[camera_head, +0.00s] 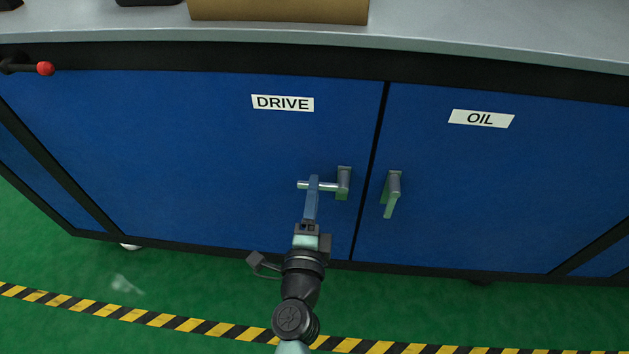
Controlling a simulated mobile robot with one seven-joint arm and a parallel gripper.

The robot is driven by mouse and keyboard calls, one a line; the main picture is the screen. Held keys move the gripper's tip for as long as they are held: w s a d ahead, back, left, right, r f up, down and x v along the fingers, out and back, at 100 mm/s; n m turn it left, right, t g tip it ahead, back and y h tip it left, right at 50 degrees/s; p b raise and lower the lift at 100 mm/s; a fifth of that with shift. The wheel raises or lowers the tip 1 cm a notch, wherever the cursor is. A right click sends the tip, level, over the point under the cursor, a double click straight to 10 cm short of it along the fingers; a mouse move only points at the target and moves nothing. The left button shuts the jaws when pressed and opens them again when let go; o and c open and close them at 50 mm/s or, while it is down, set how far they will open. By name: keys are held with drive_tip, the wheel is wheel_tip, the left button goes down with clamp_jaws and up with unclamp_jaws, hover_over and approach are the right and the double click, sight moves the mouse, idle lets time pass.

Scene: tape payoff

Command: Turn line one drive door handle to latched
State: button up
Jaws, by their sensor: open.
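The blue drive door (200,150) bears a white DRIVE label (283,103). Its grey metal handle (329,187) is near the door's right edge, with the lever lying about level and pointing left from its mount. My gripper (313,182) comes up from below, with its fingers at the lever's left part. The fingers overlap the lever in the picture and hide a short piece of it. The jaws are open; I cannot tell whether they touch the lever.
The OIL door (500,190) to the right has a similar handle (392,194) hanging down. A red-tipped lever (44,68) sticks out at upper left. A grey worktop (450,45) with a tan box (280,8) is above. Green floor with striped tape (170,320) lies below.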

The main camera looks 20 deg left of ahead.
drive_tip(key=shift+x, duration=1.35)
clamp_jaws()
idle(0.5)
